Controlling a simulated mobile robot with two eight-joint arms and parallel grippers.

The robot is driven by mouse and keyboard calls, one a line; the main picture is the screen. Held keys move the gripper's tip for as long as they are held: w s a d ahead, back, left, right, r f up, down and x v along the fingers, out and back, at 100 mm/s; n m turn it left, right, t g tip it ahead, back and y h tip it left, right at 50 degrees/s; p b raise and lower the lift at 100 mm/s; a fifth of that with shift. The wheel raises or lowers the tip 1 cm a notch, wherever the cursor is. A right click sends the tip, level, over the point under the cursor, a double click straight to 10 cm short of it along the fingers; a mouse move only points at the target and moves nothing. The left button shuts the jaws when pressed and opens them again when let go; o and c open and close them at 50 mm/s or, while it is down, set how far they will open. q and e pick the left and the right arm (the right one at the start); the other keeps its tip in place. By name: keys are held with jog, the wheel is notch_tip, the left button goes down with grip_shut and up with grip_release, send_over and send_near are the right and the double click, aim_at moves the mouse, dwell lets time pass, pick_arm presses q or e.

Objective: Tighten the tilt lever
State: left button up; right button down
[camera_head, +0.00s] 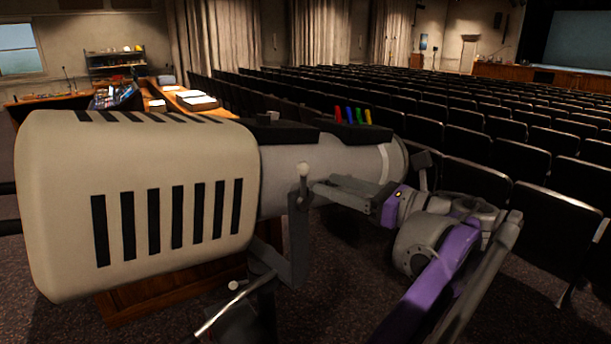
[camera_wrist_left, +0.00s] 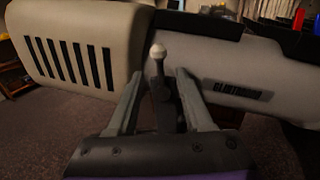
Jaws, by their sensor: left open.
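A large followspot lamp (camera_head: 150,205) with a cream slotted housing and a grey barrel fills the left and middle of the head view. The tilt lever (camera_head: 304,170), a short dark stem with a pale round knob, stands at its side by the bracket. The lever also shows in the left wrist view (camera_wrist_left: 158,52), upright. My left gripper (camera_head: 316,185) reaches to it from the right, fingers apart. In the left wrist view the gripper (camera_wrist_left: 159,74) has one finger on each side of the lever's stem, with a gap visible on both sides. My right gripper is not visible.
A grey bracket (camera_head: 299,235) holds the lamp above a stand. A second pale knob (camera_head: 233,285) and a metal handle (camera_head: 228,312) are below. Coloured levers (camera_head: 351,116) stand on top of the barrel. Rows of seats (camera_head: 480,150) are behind, and a desk (camera_head: 70,103) is back left.

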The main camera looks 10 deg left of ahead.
aim_at(303, 175)
pick_arm(q)
jog(key=x, duration=0.7)
jog(key=shift+a, duration=0.15)
grip_shut()
jog(key=shift+r, duration=0.2)
dwell(1.0)
